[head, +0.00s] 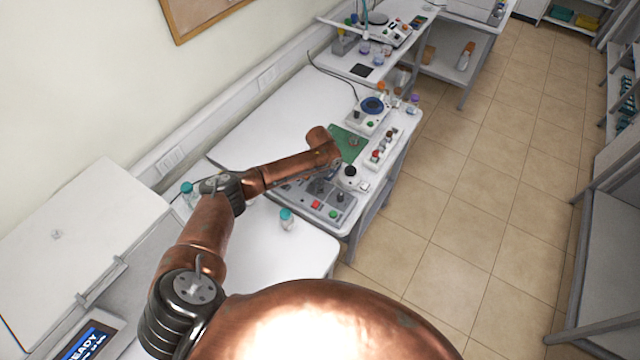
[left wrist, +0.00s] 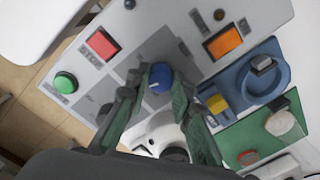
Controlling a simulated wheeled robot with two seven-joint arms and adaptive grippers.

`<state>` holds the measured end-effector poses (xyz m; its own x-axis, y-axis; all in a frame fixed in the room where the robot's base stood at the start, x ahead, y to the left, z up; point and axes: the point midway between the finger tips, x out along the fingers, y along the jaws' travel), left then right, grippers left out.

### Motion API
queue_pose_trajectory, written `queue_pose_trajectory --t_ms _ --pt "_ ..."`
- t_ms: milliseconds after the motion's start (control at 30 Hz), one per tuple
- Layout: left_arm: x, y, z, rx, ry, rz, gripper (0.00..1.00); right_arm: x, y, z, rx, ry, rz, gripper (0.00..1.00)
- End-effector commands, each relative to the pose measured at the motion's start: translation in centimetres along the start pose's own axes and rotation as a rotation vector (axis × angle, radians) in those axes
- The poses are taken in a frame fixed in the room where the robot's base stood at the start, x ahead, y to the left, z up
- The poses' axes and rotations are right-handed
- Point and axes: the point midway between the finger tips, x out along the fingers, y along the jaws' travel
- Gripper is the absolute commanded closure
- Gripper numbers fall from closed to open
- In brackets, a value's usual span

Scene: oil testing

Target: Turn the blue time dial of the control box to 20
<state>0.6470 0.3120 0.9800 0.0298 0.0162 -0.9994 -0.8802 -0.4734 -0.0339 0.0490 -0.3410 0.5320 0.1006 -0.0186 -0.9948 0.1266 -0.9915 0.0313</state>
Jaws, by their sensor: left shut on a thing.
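The grey control box (left wrist: 220,20) fills the upper part of the left wrist view and also shows in the head view (head: 335,213), on the white bench. Its blue time dial (left wrist: 160,75) stands between the fingers of my left gripper (left wrist: 158,86), which is shut on it. The dial's marks and its setting cannot be read. A red button (left wrist: 102,43), a green button (left wrist: 65,82) and an orange switch (left wrist: 223,42) sit on the same panel. In the head view the left arm reaches over the box and the fingertips are hard to make out. My right gripper is out of view.
A blue round device (left wrist: 262,75) and a green mat (left wrist: 250,135) lie beside the box. A white round-topped device (left wrist: 160,132) is close under the fingers. The tiled floor (head: 470,190) at right is clear.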

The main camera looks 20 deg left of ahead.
Motion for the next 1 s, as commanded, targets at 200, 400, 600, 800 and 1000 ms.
queue_pose_trajectory --t_ms 200,400,600,800,1000 --pt "-0.23 -0.26 0.1 0.001 -0.001 -0.005 1.0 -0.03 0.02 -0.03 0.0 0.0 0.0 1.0" --pt "-0.24 -0.28 0.11 0.0 -0.001 -0.005 0.75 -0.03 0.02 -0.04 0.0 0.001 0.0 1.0" --pt "-0.14 -0.17 0.07 0.0 -0.001 -0.003 0.61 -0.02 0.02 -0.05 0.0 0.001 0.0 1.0" --pt "-0.08 -0.1 0.04 0.001 -0.001 -0.002 0.61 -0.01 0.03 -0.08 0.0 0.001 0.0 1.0" --pt "-1.05 -0.13 0.04 0.0 0.0 -0.002 0.61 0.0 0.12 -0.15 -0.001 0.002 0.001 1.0"
